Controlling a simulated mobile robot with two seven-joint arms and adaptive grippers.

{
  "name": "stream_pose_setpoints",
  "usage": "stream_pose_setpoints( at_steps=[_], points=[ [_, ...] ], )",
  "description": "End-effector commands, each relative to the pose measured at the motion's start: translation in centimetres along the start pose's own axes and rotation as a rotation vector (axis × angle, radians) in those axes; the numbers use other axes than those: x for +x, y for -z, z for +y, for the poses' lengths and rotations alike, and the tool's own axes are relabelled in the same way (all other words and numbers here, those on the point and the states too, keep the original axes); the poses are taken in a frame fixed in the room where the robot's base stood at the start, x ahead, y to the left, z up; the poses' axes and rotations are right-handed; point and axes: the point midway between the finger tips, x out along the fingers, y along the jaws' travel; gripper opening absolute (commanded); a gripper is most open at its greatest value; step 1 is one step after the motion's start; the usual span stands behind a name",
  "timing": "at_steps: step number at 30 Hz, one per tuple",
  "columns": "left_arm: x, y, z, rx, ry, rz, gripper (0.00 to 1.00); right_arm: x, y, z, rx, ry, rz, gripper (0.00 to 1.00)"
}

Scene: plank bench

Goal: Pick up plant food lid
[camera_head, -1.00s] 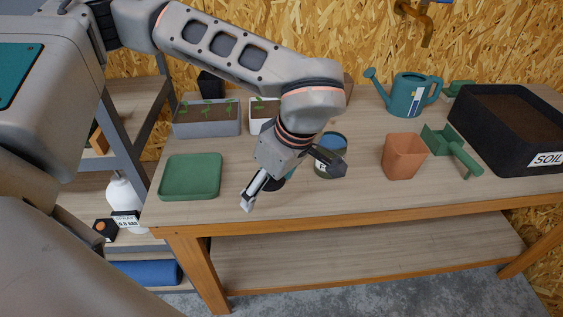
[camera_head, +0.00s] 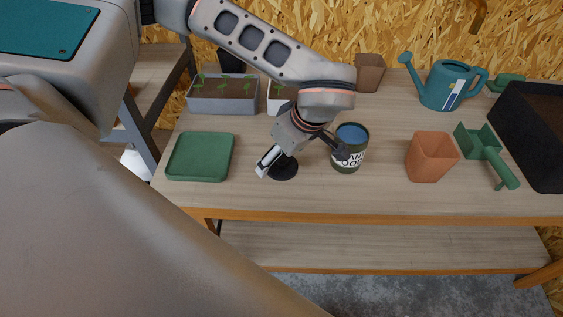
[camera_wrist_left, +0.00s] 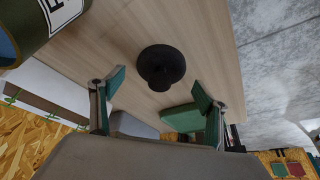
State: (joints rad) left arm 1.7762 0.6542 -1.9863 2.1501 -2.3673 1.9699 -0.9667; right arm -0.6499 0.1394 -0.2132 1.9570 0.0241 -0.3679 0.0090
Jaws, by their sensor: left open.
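The plant food lid (camera_head: 283,171) is a black round disc with a knob, lying on the bench between the green tray and the plant food tin. In the left wrist view the lid (camera_wrist_left: 161,68) is beyond the fingertips, near the middle. My left gripper (camera_head: 303,160) is open above the lid, its fingers spread to either side; it covers part of the lid in the head view. In the wrist view the gripper (camera_wrist_left: 158,86) is empty. The plant food tin (camera_head: 350,150) stands open, with blue inside, close to the gripper's right finger. My right gripper is not in view.
The green tray (camera_head: 200,157) is left of the lid. A grey seedling planter (camera_head: 223,96) stands behind. A terracotta pot (camera_head: 431,157), green scoop (camera_head: 486,150), watering can (camera_head: 441,85) and black soil box (camera_head: 535,130) are to the right. The bench in front of the lid is clear.

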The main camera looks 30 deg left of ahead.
Motion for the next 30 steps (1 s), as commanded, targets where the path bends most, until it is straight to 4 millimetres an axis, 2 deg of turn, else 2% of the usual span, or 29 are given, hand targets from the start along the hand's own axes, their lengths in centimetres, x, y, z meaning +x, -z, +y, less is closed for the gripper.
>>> stream_pose_setpoints(
  at_steps=[3,9,10,12,14,25,30],
  points=[
    [0.8,0.0,0.0,-0.001,0.001,0.001,0.75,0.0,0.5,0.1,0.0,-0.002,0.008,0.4],
    [0.8,0.0,0.0,0.0,0.0,0.001,0.75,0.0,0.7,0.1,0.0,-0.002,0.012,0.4],
    [0.8,0.0,0.0,0.0,0.0,0.001,0.72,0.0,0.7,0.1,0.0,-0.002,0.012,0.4],
    [0.8,0.0,0.0,0.0,0.0,0.0,0.54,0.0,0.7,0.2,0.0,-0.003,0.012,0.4],
    [0.8,0.0,0.0,0.0,0.0,0.0,0.4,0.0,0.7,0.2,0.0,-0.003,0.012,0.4],
    [0.7,0.0,0.0,0.001,-0.001,0.0,0.4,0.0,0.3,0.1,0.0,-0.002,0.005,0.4],
    [-0.2,0.4,0.1,0.0,-0.002,0.0,0.4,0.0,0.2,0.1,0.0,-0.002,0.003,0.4]
  ],
)
